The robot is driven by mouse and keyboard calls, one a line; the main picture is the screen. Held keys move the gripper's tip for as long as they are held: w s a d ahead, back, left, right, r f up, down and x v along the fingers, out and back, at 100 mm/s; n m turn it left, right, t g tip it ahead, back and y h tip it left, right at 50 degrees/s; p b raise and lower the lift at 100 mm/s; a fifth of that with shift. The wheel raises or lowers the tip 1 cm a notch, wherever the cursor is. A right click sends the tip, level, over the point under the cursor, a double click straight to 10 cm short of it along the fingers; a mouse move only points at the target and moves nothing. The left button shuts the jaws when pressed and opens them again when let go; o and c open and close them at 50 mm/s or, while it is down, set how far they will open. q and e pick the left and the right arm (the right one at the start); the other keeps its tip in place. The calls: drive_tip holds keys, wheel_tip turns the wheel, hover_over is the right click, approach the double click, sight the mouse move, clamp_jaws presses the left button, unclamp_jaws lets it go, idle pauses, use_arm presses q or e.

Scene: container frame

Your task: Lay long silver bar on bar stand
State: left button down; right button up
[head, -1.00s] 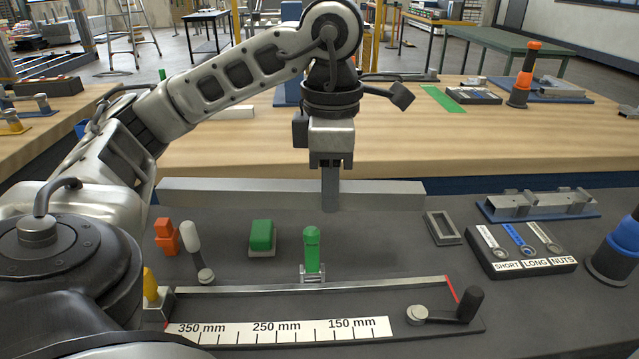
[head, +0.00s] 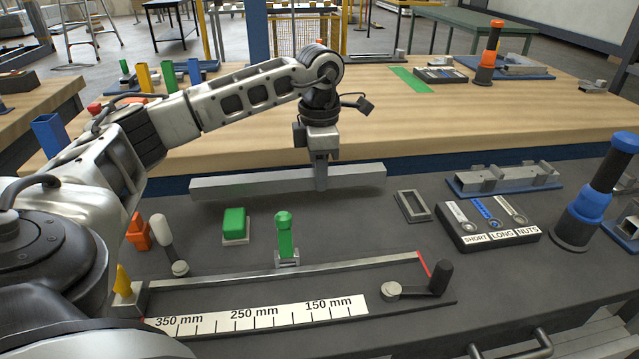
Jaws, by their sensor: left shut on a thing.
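The long silver bar (head: 245,183) lies level across the back of the dark bench in the head view. My left gripper (head: 320,172) points down and is shut on it, right of the bar's middle. A dark shadow shows under the bar, which seems a little above the bench; the gap is hard to judge. A blue-based rack with grey upright brackets (head: 508,181), which looks like the bar stand, is at the back right of the bench, apart from the bar. My right gripper is not in view.
A green block (head: 235,225), a green-handled clamp (head: 285,240) and a ruler fixture (head: 260,315) are in front of the bar. A grey frame (head: 412,207), a labelled tool tray (head: 490,225) and a blue-black post (head: 595,195) are to the right. A wooden table (head: 370,110) stands behind.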

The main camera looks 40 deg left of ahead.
use_arm(q)
drive_tip(key=shift+f, duration=1.65)
drive_tip(key=shift+f, duration=0.1)
drive_tip(key=c, duration=1.1)
unclamp_jaws()
wheel_tip(320, 180, up, 12)
drive_tip(key=shift+r+p, duration=0.15)
drive_tip(key=shift+p, duration=0.15)
